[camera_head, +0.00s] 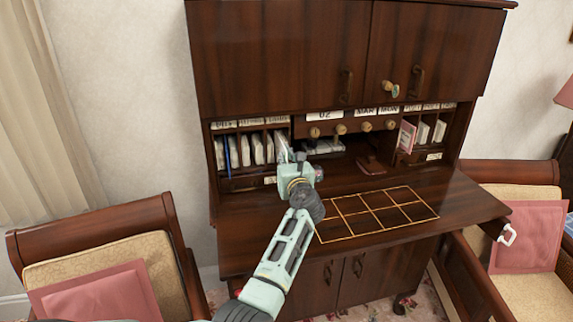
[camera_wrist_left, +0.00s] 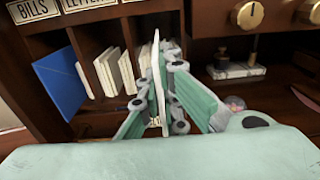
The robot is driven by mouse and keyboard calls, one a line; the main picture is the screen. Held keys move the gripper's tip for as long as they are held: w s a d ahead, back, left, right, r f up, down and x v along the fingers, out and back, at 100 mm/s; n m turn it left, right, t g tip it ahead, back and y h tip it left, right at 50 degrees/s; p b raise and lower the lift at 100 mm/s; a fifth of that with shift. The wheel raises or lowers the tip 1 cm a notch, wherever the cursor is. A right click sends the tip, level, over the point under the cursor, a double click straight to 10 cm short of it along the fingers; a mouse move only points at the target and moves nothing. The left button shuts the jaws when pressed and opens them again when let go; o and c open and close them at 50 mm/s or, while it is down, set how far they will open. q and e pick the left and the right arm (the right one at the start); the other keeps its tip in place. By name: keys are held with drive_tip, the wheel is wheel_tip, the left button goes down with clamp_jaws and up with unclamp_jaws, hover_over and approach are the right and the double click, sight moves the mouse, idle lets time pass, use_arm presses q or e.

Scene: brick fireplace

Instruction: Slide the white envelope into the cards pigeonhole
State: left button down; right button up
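My left gripper (camera_head: 292,160) is in front of the right end of the left pigeonhole bank (camera_head: 247,127). It is shut on the white envelope (camera_head: 282,148), which stands upright. In the left wrist view the envelope (camera_wrist_left: 156,72) shows nearly edge-on between the fingers (camera_wrist_left: 160,92), its far end close to white papers in a slot. Whether it has entered the slot cannot be told. The labels BILLS (camera_wrist_left: 33,9) and LETTERS (camera_wrist_left: 82,5) can be read; the cards label is cut off or too small to read. My right gripper is not in view.
A blue envelope (camera_wrist_left: 60,85) and several white papers (camera_wrist_left: 108,72) fill neighbouring slots, with wooden dividers between. Small drawers with round knobs (camera_head: 340,129) are to the right. The desktop (camera_head: 455,200) with its gold grid is clear. Chairs stand on both sides.

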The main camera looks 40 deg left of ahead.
sight(280, 149)
use_arm(q)
drive_tip(key=shift+b+x, duration=0.8)
drive_tip(key=shift+x, duration=0.7)
drive_tip(key=shift+f+b+x, duration=0.2)
drive_tip(key=shift+b+x, duration=0.8)
drive_tip(key=shift+x, duration=0.5)
drive_tip(key=shift+w+a+b, duration=0.35)
drive_tip(key=shift+a, duration=0.05)
drive_tip(key=shift+r, duration=0.1)
drive_tip(key=c, duration=1.9)
unclamp_jaws()
drive_tip(key=shift+o, duration=0.2)
